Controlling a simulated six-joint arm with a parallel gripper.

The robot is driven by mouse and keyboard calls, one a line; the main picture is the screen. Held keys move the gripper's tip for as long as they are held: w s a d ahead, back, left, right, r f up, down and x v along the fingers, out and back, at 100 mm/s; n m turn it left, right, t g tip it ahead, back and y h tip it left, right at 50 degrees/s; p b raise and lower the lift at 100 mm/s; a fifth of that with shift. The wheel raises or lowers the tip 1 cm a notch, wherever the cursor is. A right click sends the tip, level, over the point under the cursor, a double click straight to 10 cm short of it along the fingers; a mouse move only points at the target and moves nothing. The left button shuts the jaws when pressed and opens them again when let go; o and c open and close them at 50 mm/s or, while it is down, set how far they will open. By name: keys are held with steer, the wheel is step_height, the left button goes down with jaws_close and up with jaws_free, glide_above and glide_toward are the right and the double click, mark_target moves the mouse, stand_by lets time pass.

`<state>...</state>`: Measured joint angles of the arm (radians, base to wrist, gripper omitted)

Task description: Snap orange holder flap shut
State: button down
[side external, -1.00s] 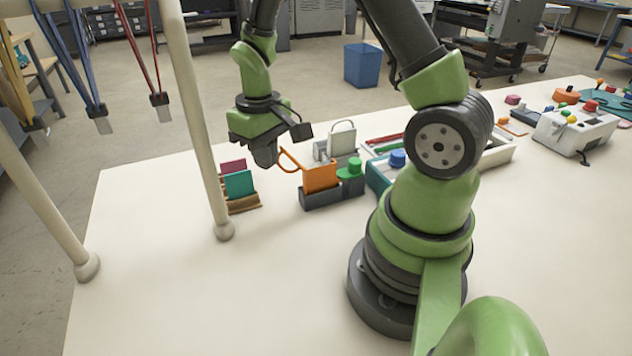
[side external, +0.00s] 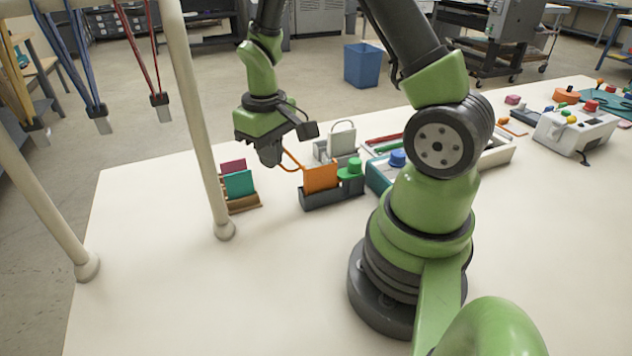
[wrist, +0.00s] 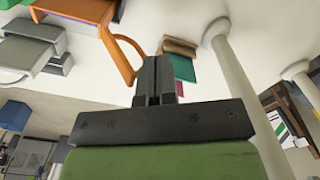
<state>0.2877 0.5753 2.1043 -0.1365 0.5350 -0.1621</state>
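The orange holder (side external: 321,178) stands upright in a dark base on the white table. Its orange loop-shaped flap (side external: 289,160) stands out from the holder's left side, tilted open. In the wrist view the flap (wrist: 122,52) curves from the holder (wrist: 75,8) to beside my fingertips. My gripper (side external: 270,157) is just left of the flap, with its fingers pointing down. In the wrist view my gripper (wrist: 157,66) has its two fingers together with nothing visible between them. The flap's end is very close to the left finger; I cannot tell whether they touch.
A grey holder (side external: 342,142) with a raised loop stands behind the orange one. A green knob (side external: 351,166) and a blue-topped box (side external: 380,176) are at its right. A brown rack with a teal card (side external: 239,184) and a pale post (side external: 209,150) stand left. The front table is clear.

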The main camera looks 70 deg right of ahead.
steer(key=shift+s+d+f, duration=0.1)
steer(key=shift+s+d, duration=2.35)
steer(key=shift+s, duration=0.2)
steer(key=shift+w+a+r, duration=0.1)
steer(key=shift+w+r, duration=0.15)
steer(key=shift+r, duration=0.7)
steer(key=shift+w+r, duration=0.2)
steer(key=shift+r, duration=0.7)
steer(key=r, duration=0.3)
steer(key=shift+w+a+r, duration=0.15)
steer(key=shift+a+r, duration=0.1)
step_height(320, 180, up, 3)
steer(key=s+d, duration=0.3)
step_height(320, 180, down, 7)
steer(key=shift+w+a+f, duration=0.1)
steer(key=shift+f, duration=0.9)
stand_by(1.0)
